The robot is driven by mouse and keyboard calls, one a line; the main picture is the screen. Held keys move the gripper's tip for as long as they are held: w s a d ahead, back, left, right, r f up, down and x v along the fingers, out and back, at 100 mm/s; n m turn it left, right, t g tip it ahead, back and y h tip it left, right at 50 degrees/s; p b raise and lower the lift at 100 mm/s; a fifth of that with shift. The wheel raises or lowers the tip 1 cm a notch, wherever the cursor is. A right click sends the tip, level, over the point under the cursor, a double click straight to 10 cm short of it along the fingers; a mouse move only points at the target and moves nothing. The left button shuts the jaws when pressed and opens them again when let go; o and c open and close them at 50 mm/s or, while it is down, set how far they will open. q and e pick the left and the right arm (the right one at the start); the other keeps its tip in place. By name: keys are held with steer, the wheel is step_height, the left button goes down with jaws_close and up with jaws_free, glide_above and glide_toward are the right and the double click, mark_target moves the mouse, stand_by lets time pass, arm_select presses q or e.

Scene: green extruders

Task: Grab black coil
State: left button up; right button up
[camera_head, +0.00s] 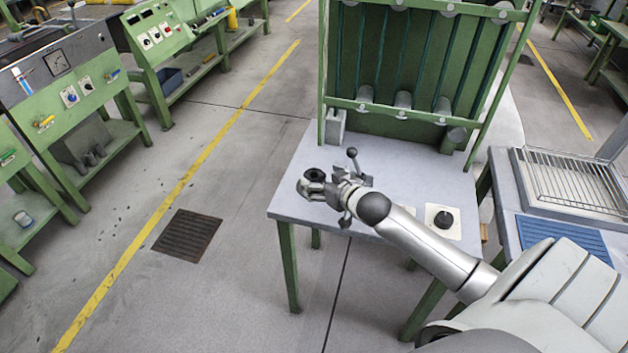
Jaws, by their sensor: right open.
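My right arm reaches in from the lower right over the grey table top (290,205). My right gripper (311,184) is open above the table's left part, near its left edge. A small dark round thing (315,174), which looks like the black coil, shows at the fingertips. I cannot tell whether the fingers touch it, and the gripper hides part of it. Another black round piece (444,219) sits on a white square plate at the table's front right, beside my forearm. My left gripper is not in view.
A green rack with grey rollers (400,100) stands at the table's back. A small lever device (354,162) is close behind my wrist. A wire grid tray (570,180) and a blue ribbed mat (560,236) are to the right. The floor at left is open.

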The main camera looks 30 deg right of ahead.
mark_target(312, 175)
steer(key=shift+x, duration=2.55)
steer(key=shift+c, duration=0.4)
steer(key=c, duration=1.1)
steer(key=shift+r, duration=0.1)
